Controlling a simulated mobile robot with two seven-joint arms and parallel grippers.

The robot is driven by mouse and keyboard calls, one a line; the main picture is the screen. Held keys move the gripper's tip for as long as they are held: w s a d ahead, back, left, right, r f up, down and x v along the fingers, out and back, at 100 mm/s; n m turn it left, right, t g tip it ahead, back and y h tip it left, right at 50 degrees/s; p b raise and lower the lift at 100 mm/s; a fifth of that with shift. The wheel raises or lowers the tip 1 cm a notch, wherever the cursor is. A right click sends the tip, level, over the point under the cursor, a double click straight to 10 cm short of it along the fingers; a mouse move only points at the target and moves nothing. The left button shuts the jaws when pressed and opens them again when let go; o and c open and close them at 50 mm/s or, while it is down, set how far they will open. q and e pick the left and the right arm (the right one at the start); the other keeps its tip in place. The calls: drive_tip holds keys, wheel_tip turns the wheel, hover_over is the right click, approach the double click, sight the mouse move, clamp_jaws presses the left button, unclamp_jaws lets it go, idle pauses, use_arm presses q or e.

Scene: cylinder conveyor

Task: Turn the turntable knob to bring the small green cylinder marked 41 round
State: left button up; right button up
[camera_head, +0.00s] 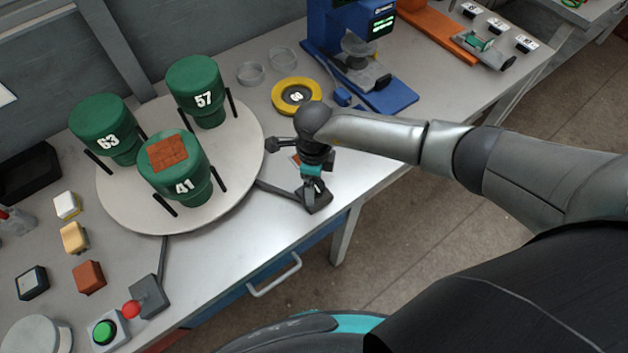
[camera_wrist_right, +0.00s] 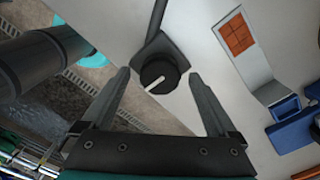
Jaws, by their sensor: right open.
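The green cylinder marked 41 (camera_head: 182,187) stands upright at the front of the round pale turntable (camera_head: 130,215), with a brown-red patch on top. Green cylinders marked 63 (camera_head: 103,125) and 57 (camera_head: 200,90) stand behind it. The black turntable knob (camera_wrist_right: 158,73) has a white line and sits on a dark mount at the end of a bar. My right gripper (camera_wrist_right: 160,76) is open, its fingers on either side of the knob, with gaps showing. In the head view the right gripper (camera_head: 313,178) is over the dark mount (camera_head: 318,204) and largely hides the knob. My left gripper is out of view.
A yellow ring (camera_head: 297,96) and a blue machine (camera_head: 362,60) stand behind my right arm. Small blocks, a green button (camera_head: 104,332) and a red-topped lever (camera_head: 131,309) are at the front left. The table's front edge is close to the knob.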

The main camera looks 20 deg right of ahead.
drive_tip(key=shift+f, duration=0.2)
drive_tip(key=c, duration=1.4)
drive_tip(key=shift+n+b, duration=0.3)
drive_tip(key=shift+b, duration=0.05)
drive_tip(key=o, duration=1.4)
drive_tip(key=shift+r, duration=0.1)
wheel_tip(320, 180, up, 15)
